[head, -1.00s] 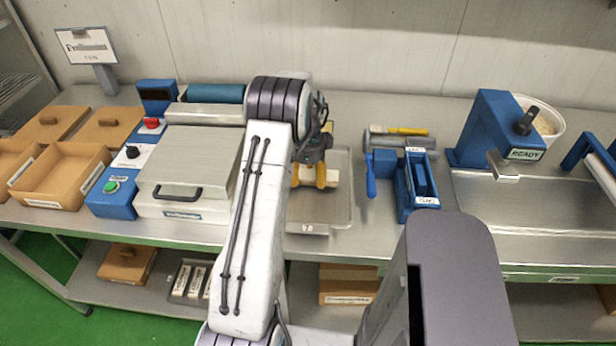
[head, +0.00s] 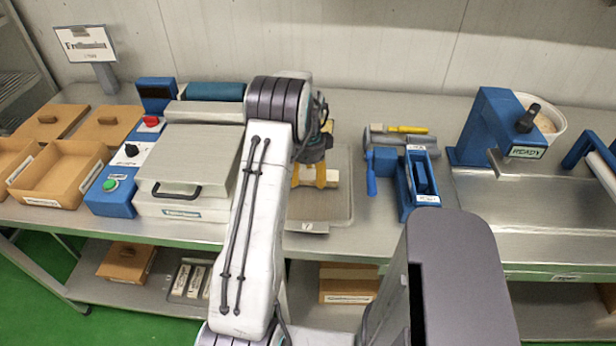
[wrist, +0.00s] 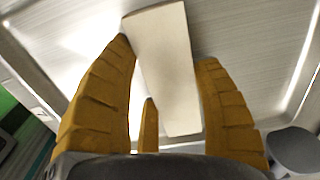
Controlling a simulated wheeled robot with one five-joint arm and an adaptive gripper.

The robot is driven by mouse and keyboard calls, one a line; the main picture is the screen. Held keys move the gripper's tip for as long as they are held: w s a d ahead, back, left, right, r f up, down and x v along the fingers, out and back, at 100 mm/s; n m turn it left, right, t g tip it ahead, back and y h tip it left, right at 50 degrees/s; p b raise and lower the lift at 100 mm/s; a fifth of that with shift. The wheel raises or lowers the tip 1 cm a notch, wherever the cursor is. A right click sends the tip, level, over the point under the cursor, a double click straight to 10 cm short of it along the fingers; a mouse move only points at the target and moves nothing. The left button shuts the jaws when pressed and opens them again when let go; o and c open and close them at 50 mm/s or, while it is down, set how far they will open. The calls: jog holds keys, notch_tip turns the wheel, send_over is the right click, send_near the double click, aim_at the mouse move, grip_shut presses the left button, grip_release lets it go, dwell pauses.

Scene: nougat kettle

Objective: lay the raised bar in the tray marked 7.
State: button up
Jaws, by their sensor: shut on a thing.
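My gripper (head: 308,183) has yellow fingers and is shut on a cream bar (head: 332,177). In the wrist view the pale bar (wrist: 165,70) lies between the two outer fingers (wrist: 168,55), slightly tilted, its far end reaching past the fingertips. The bar is over the shallow metal tray (head: 330,208) whose front label (head: 307,227) reads 7. In the wrist view the tray's bare metal floor (wrist: 245,45) is beyond the bar. I cannot tell whether the bar touches the floor. My arm hides the tray's left side in the head view.
A grey-lidded machine (head: 190,160) stands left of the tray. A blue slotted holder (head: 419,185) with a blue handle stands just right of it. Metal rollers and a yellow-handled tool (head: 408,129) lie behind the holder. A blue press marked READY (head: 490,130) stands further right.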

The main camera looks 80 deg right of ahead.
jog(key=o, duration=1.6)
jog(key=shift+c, duration=0.2)
jog(key=shift+r, duration=0.1)
jog(key=shift+r+p, duration=2.7)
jog(key=shift+r, duration=1.25)
